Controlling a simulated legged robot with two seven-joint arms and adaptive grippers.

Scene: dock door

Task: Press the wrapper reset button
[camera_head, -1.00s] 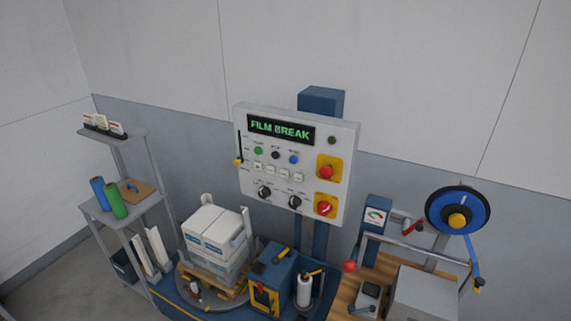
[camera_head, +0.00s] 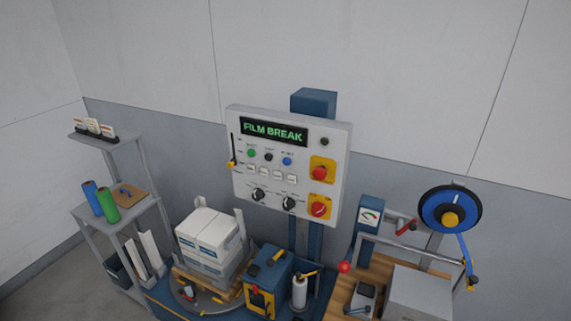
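The wrapper control panel (camera_head: 240,181) is a white box on a blue post in the middle of the head view. Its display (camera_head: 273,132) reads "FILM BREAK" in green. Below the display sit a green button (camera_head: 251,153), a black button (camera_head: 268,156) and a blue button (camera_head: 287,161). Their labels are too small to read surely, so I cannot tell which is reset. A red button on a yellow plate (camera_head: 319,173) is at the right, above a red rotary switch (camera_head: 319,209). Two black knobs are at the bottom. Neither of my grippers is in view.
A turntable with stacked white boxes (camera_head: 210,228) stands below the panel, beside a blue film carriage (camera_head: 268,268) and a film roll (camera_head: 300,290). A grey shelf (camera_head: 130,213) with blue and green rolls is left. A wooden bench with a blue reel (camera_head: 450,209) is right.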

